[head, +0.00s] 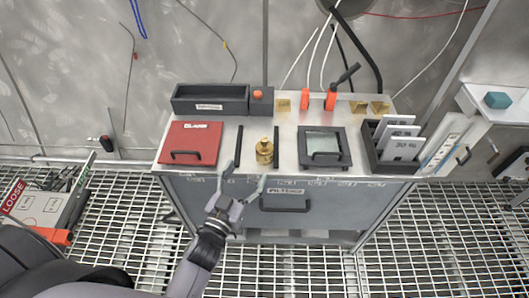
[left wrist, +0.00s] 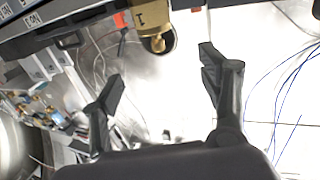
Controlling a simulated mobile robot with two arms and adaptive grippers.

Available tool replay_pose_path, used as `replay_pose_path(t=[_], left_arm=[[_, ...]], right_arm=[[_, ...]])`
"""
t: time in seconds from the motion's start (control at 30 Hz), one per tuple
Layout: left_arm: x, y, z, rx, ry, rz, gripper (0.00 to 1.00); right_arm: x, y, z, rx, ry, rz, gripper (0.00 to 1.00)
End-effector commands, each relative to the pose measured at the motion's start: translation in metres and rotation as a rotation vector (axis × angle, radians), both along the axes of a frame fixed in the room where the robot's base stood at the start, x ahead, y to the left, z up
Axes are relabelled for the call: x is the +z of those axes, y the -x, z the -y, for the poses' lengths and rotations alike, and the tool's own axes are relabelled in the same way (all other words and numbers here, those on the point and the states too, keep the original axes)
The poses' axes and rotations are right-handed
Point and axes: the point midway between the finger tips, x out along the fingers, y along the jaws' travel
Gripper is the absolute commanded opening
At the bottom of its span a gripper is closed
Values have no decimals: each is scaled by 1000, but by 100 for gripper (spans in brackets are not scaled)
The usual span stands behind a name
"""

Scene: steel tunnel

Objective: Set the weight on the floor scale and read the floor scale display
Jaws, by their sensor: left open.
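The brass weight (head: 264,151) stands on the steel top of the cabinet, between two dark narrow bars. In the left wrist view a brass piece marked 1 (left wrist: 154,18), which looks like the weight, shows at the top, beyond the fingertips. My left gripper (head: 246,175) is open and empty at the cabinet's front edge, just short of the weight. Its two spread fingers also show in the left wrist view (left wrist: 160,80), with nothing between them. I cannot make out a floor scale or its display in either view. My right gripper is not in view.
The cabinet top also holds a red lidded panel (head: 190,144), a black tray (head: 210,99), a black-framed panel with a handle (head: 325,147) and a card box (head: 392,145). The floor is open grating (head: 300,262). A LOOSE-marked box (head: 40,207) lies left.

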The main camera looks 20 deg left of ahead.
Motion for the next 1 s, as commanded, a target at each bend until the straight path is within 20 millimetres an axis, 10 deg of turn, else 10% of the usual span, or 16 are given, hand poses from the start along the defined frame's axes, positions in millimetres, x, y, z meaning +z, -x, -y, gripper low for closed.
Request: replay_pose_path(t=[0.3,1.0], left_arm=[[-1,-64,5,-1,-2,0,69],[0,-127,13,-1,0,-3,69]], right_arm=[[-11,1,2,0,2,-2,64],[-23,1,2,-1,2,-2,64]])
